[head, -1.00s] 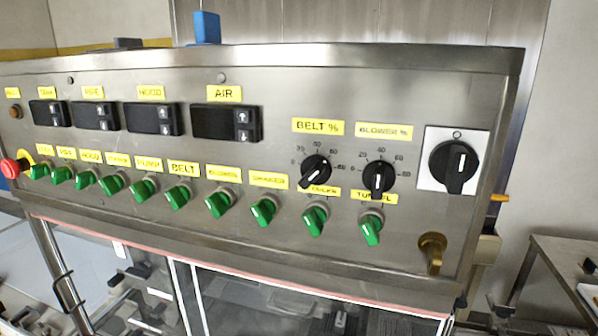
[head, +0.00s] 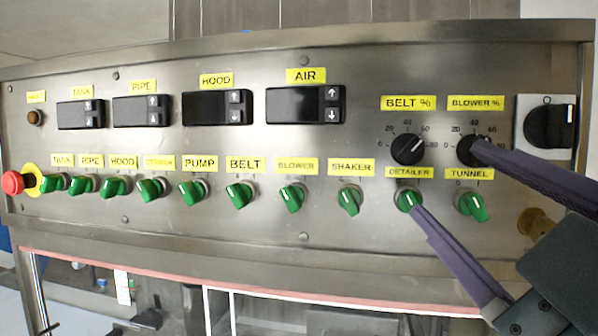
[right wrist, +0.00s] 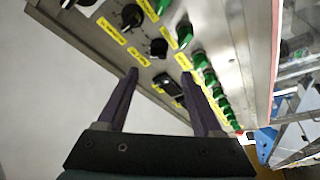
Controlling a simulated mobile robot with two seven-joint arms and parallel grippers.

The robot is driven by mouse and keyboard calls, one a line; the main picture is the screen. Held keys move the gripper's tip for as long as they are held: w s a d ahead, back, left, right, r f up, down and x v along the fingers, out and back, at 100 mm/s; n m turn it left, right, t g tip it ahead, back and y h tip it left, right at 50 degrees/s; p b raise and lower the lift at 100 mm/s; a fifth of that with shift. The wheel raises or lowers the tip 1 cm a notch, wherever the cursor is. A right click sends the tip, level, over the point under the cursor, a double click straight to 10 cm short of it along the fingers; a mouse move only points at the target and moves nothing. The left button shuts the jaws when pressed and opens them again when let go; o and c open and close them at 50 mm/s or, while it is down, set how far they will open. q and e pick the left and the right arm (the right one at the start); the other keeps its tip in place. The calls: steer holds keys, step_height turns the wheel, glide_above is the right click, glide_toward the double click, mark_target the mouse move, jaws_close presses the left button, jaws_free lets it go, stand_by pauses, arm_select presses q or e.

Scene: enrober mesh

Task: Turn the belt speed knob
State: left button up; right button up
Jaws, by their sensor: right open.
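The belt speed knob (head: 408,149) is a round black dial under the yellow "BELT %" label (head: 408,103) on a steel panel. Its white mark points up and to the right. My right gripper (head: 445,179) comes in from the lower right with its purple fingers spread apart. One fingertip is by the green DETAILER switch below the knob; the other overlaps the black blower knob (head: 471,150). Nothing is between the fingertips. In the right wrist view the open gripper (right wrist: 160,73) points at the panel, with the belt knob (right wrist: 158,48) just beyond the fingertips. My left gripper is out of view.
A row of green switches (head: 240,194) runs below the knobs. A red emergency button (head: 13,183) is at the far left and a large black rotary switch (head: 548,126) at the right. Digital displays (head: 305,105) sit along the top. A brass fitting (head: 537,222) is partly behind my gripper.

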mark_target(414, 154)
steer(key=p+x, duration=0.1)
steer(key=x, duration=0.1)
steer(key=p+x, duration=0.2)
steer(key=x, duration=0.1)
steer(key=p+x, duration=0.1)
steer(key=x, duration=0.2)
steer(key=shift+w+d+r+p, duration=0.15)
steer(key=shift+d+p, duration=0.1)
steer(key=shift+p, duration=0.05)
steer(key=shift+w, duration=0.4)
jaws_close()
